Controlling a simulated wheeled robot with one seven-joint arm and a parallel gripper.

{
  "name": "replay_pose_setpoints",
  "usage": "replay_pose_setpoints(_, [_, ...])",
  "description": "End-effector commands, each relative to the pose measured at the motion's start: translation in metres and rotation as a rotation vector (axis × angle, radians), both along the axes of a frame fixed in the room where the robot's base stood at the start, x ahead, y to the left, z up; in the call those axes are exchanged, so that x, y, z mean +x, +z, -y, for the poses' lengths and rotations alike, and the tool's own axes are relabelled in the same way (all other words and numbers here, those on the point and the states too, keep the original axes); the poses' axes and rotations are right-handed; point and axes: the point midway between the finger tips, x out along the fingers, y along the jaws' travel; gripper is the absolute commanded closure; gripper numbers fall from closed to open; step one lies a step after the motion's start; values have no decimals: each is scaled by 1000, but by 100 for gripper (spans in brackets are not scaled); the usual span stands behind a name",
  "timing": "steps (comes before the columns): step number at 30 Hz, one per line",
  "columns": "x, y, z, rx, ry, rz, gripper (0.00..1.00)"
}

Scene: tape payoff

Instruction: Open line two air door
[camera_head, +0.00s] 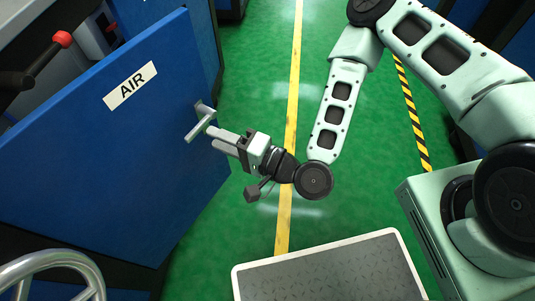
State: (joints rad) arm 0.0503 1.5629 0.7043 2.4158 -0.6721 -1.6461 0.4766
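The blue air door (110,165) with a white "AIR" label (130,86) fills the left of the head view. Its metal bar handle (201,124) sticks out near the door's right edge. My gripper (211,138) is just right of the handle, with its fingers pointing left toward the door. A narrow gap shows between the two fingers, and nothing is visibly held. The fingertips are very close to the handle; I cannot tell whether they touch it. I cannot tell whether the door is ajar.
A lever with a red knob (62,39) shows above the door's top edge. A metal handwheel (52,272) is at bottom left. The green floor (255,65) with a yellow line (296,60) is clear between the blue cabinets.

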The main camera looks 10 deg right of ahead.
Motion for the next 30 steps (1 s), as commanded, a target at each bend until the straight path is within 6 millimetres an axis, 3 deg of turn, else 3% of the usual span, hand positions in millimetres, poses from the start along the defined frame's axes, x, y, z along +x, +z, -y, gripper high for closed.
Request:
replay_pose_setpoints(6, [-33,0,42,-2,0,-7,64])
replay_pose_setpoints(12, [-56,3,71,-3,-1,-5,64])
replay_pose_setpoints(18, [-66,1,85,-2,-1,-1,64])
replay_pose_setpoints(27, [-68,-1,87,-2,0,-1,64])
replay_pose_setpoints(28, [-68,-1,87,-2,0,0,66])
replay_pose_setpoints(30, [-68,-1,87,-1,0,-1,86])
